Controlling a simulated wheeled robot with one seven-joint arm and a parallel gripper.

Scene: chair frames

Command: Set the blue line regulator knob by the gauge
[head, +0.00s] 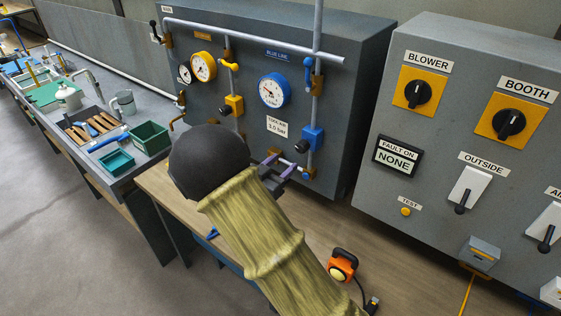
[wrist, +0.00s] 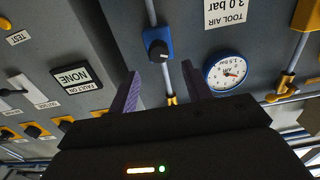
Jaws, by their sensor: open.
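The blue line regulator is a blue block (head: 313,138) on a grey pipe, below the blue-rimmed gauge (head: 274,90) marked BLUE LINE. Its dark round knob (head: 301,146) points out from the panel. In the wrist view, which is upside down, the knob (wrist: 158,52) has a pale mark and lies just ahead of my fingers. The gauge (wrist: 226,72) shows to its right; its exact reading is too small to tell. My gripper (head: 283,169), with purple fingers, is open and empty, just below and left of the knob. The knob appears between the fingertips (wrist: 160,80), not gripped.
A sign (head: 277,126) reads TOOL AIR 3.0 bar. A yellow gauge (head: 203,66) and yellow regulator (head: 234,105) are on the left. A blue-handled valve (head: 308,70) is above the knob. A switch cabinet (head: 470,150) stands right. An orange lamp (head: 342,265) is on the bench.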

